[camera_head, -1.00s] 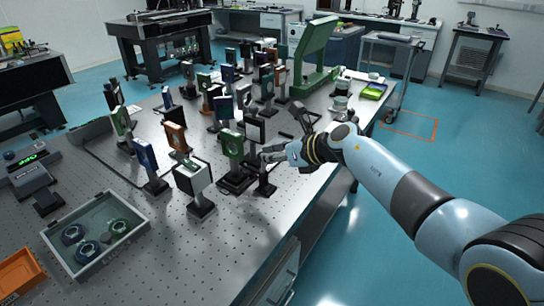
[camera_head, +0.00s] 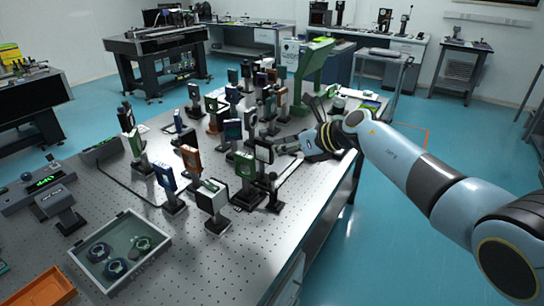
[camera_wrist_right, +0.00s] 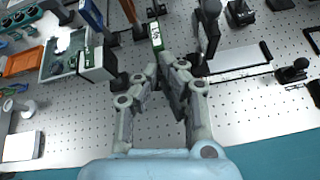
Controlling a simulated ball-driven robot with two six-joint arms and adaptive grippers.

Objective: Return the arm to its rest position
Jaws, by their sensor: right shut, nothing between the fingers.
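My right arm (camera_head: 405,165) comes in from the right in the head view and reaches over the near right edge of the optical table (camera_head: 235,262). Its gripper (camera_head: 278,148) is beside the front posts of mounted optics. In the right wrist view the gripper (camera_wrist_right: 166,66) is shut and empty, with its fingers above the perforated tabletop. A green-edged mount (camera_wrist_right: 157,36) stands just beyond the fingertips, and a white-faced mount (camera_wrist_right: 98,64) stands to the left. I cannot tell whether the fingers touch anything. My left gripper is not in view.
Several post-mounted optics crowd the middle of the table. A tray (camera_head: 80,262) with round dark parts lies front left, near an orange bin (camera_head: 40,288). A green stand (camera_head: 312,72) rises at the back. The floor right of the table is clear.

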